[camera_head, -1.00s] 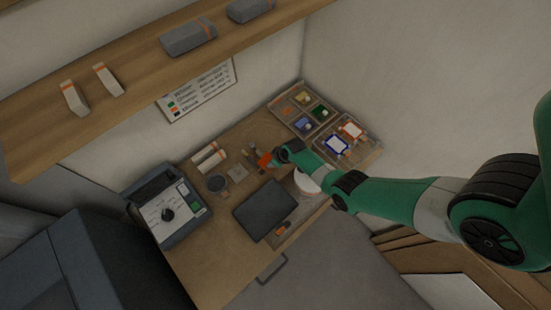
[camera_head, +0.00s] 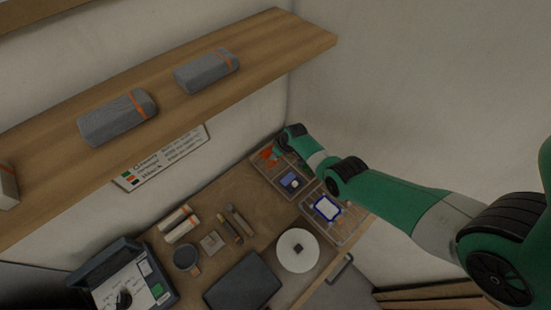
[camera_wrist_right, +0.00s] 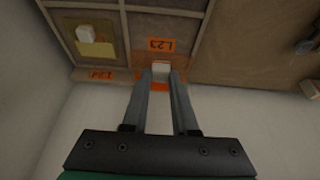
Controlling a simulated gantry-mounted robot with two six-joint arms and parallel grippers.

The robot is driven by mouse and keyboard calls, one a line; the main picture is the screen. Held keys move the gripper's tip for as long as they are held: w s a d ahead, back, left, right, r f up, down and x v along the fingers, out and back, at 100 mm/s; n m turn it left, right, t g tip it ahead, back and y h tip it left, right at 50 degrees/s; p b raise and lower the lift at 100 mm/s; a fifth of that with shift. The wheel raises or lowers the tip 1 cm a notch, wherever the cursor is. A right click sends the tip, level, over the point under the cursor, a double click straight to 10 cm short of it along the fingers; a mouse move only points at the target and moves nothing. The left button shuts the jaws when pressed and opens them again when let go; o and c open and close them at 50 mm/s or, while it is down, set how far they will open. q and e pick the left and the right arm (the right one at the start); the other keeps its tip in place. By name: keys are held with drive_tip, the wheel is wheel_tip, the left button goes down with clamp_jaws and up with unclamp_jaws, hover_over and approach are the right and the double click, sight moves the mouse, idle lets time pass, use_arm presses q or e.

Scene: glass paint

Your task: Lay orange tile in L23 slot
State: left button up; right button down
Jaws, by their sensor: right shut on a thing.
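The orange tile (camera_wrist_right: 188,77) is see-through and has a white knob (camera_wrist_right: 160,69). My right gripper (camera_wrist_right: 160,76) is shut on that knob and holds the tile at the L23 label (camera_wrist_right: 160,45). In the head view my right gripper (camera_head: 281,150) is over the back part of the slotted tray, with orange (camera_head: 267,153) showing beside it. The fingers cover part of the tile. I cannot tell whether it touches the slot floor. My left gripper is not in view.
A yellow tile with a white knob (camera_wrist_right: 95,42) lies in the compartment beside, near the L24 label (camera_wrist_right: 103,75). A blue tile (camera_head: 291,181) lies in the tray. A white round dish (camera_head: 297,251) and a dark panel (camera_head: 243,281) are in front. A shelf (camera_head: 180,100) hangs above.

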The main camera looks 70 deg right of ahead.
sight(278, 161)
drive_tip(key=shift+f+b, duration=3.15)
drive_tip(key=shift+f, duration=0.15)
drive_tip(key=shift+f, duration=0.1)
drive_tip(key=c, duration=0.6)
unclamp_jaws()
wheel_tip(278, 161, up, 7)
drive_tip(key=p, duration=0.7)
